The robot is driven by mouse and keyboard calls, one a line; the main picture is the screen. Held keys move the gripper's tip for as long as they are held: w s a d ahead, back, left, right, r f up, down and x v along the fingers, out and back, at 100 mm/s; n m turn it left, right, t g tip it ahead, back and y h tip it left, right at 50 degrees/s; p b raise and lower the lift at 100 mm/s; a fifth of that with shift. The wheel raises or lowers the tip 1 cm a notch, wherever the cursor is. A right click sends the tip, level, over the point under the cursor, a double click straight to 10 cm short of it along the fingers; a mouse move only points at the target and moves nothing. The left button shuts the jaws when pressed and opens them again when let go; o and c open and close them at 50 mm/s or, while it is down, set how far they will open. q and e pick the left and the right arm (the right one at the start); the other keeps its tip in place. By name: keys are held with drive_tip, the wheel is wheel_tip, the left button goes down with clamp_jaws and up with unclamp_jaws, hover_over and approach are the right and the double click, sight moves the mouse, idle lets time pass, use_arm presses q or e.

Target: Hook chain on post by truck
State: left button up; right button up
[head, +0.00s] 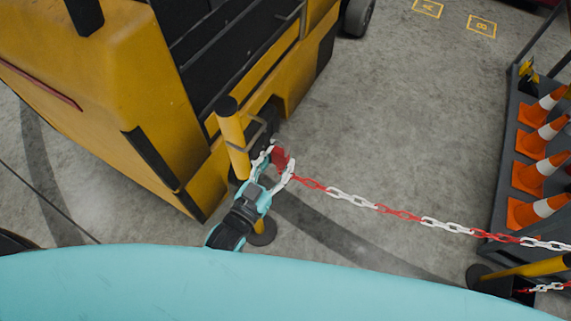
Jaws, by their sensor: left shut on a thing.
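The yellow post (234,140) with a black cap stands beside the yellow truck (90,85), its round base partly hidden behind my left gripper. My left gripper (279,168), teal and dark, is just right of the post and shut on the end part of the red-and-white chain (400,213). A red piece and white links show at its fingers. The white links reach toward the post's side, below its cap; I cannot tell whether they touch it. From the gripper the chain runs right to the frame's edge. My right gripper is not in view.
A dark rack (501,165) holding several orange-and-white cones (538,172) stands at the right. Another yellow post (525,269) shows at lower right, near the chain. Floor markings A and B (482,26) lie at the top. The grey floor between truck and rack is clear.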

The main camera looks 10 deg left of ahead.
use_arm(q)
drive_tip(key=w+a+f+b, duration=0.2)
drive_tip(key=a+b, duration=0.1)
drive_tip(key=a, duration=0.2)
drive_tip(key=shift+a+f, duration=0.25)
drive_tip(key=shift+a, duration=0.1)
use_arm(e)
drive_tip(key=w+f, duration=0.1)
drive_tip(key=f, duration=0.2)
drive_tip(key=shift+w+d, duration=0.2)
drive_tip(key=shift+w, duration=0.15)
use_arm(q)
drive_tip(key=shift+w, duration=0.1)
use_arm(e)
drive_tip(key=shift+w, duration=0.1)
use_arm(q)
drive_tip(key=o, duration=1.3)
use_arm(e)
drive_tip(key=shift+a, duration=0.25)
